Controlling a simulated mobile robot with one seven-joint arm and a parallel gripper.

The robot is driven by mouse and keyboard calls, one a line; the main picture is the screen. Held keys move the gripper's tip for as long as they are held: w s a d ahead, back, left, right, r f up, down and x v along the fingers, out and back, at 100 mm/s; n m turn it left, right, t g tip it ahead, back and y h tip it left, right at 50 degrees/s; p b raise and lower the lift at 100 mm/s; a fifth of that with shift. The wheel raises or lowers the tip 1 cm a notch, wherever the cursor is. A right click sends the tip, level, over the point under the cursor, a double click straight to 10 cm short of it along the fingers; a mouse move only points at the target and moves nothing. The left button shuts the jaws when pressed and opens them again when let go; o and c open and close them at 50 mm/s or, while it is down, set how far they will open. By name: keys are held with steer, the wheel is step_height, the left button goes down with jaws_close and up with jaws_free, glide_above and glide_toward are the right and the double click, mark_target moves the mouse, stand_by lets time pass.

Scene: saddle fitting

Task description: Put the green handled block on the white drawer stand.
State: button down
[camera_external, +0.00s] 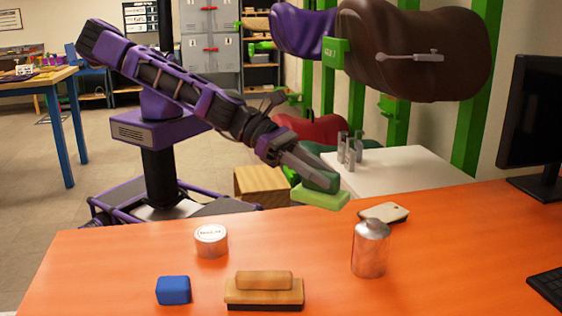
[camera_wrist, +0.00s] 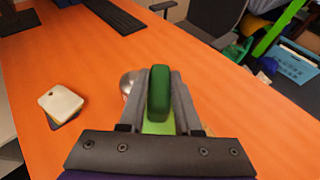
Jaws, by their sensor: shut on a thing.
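The green handled block (camera_external: 320,197) has a light green base and a dark green handle. My gripper (camera_external: 318,178) is shut on the handle and holds the block at the far edge of the orange table, seemingly above it. In the wrist view the dark green handle (camera_wrist: 159,93) sits between both fingers of my gripper (camera_wrist: 158,98), with a bit of the light green base below. The white drawer stand (camera_external: 420,168) is behind the table, to the right of the block. Its drawers are hidden; only its white top shows.
Several grey metal pieces (camera_external: 350,147) stand on the left of the white top; its right part is clear. On the orange table (camera_external: 120,255) are a silver can (camera_external: 370,250), a white-topped block (camera_external: 384,213), a round tin (camera_external: 211,240), a blue block (camera_external: 173,290) and a wooden brush (camera_external: 264,291).

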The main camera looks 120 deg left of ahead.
step_height(320, 180, down, 15)
steer(key=shift+f+b, duration=0.1)
steer(key=shift+b, duration=0.6)
steer(key=shift+f, duration=0.25)
steer(key=c, duration=0.6)
jaws_free()
steer(key=shift+r, duration=0.1)
steer(key=shift+r, duration=0.25)
steer(key=v, duration=1.1)
steer(key=shift+p, duration=0.35)
steer(key=shift+o, duration=0.4)
steer(key=shift+s+r, duration=0.15)
steer(key=shift+s, duration=0.35)
